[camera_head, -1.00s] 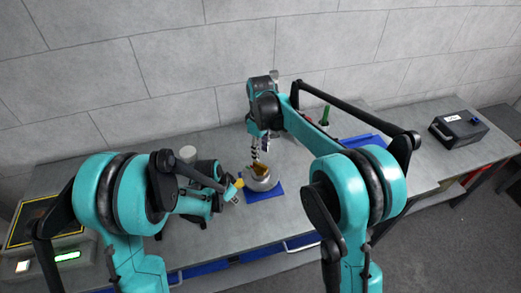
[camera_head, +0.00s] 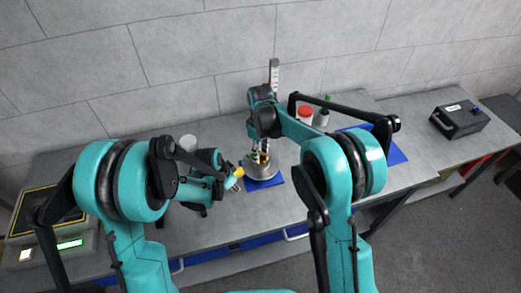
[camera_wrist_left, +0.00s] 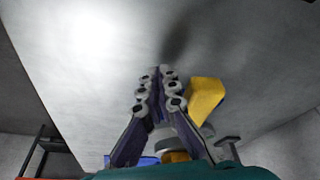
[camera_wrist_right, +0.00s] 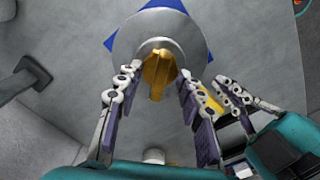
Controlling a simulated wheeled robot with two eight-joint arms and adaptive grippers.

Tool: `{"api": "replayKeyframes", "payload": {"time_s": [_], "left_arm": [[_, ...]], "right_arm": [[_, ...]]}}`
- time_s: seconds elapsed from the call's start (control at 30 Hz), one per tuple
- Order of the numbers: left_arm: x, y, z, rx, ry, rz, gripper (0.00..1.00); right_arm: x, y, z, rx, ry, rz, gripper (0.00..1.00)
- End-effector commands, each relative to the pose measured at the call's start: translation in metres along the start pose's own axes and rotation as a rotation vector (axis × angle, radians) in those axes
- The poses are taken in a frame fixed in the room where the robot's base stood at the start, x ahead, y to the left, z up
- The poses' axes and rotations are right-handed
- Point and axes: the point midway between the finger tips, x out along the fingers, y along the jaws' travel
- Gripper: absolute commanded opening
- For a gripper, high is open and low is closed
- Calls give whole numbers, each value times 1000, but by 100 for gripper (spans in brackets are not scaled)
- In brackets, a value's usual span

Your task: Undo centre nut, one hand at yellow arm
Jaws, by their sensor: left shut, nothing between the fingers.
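The round grey hub (camera_head: 264,173) sits on a blue mat. In the right wrist view a brass-coloured winged centre nut (camera_wrist_right: 158,72) stands at the middle of the hub disc (camera_wrist_right: 150,30). My right gripper (camera_wrist_right: 158,82) is open above the hub, its fingers apart on either side of the nut. The yellow arm (camera_head: 239,173) is at the hub's left. My left gripper (camera_head: 237,185) is shut and empty close beside it. In the left wrist view my left fingers (camera_wrist_left: 158,78) are together, with the yellow arm (camera_wrist_left: 205,98) to their right; contact is unclear.
A white cylinder (camera_head: 188,142) stands behind my left arm. A red-topped container (camera_head: 305,114) and a green-topped bottle (camera_head: 323,116) are at the back right. A blue mat (camera_head: 388,148) and a dark box (camera_head: 459,121) lie farther right. A grey wall closes the back.

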Motion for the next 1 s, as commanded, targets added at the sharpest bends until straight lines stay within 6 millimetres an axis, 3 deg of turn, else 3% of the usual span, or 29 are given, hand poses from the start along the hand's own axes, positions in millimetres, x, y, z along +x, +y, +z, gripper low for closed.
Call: {"api": "replayKeyframes", "payload": {"time_s": [0.13,0.27,0.3,0.57,1.0], "left_arm": [[0,0,0,0,0,0,0],[0,0,0,0,0,0,0],[0,0,0,0,0,0,0],[0,0,0,0,0,0,0],[0,0,0,0,0,-1,0]], "right_arm": [[0,0,0,0,0,0,38],[0,0,0,0,0,0,4],[0,0,0,0,0,0,0],[0,0,0,-57,0,0,0],[0,0,0,-809,0,0,0]]}}
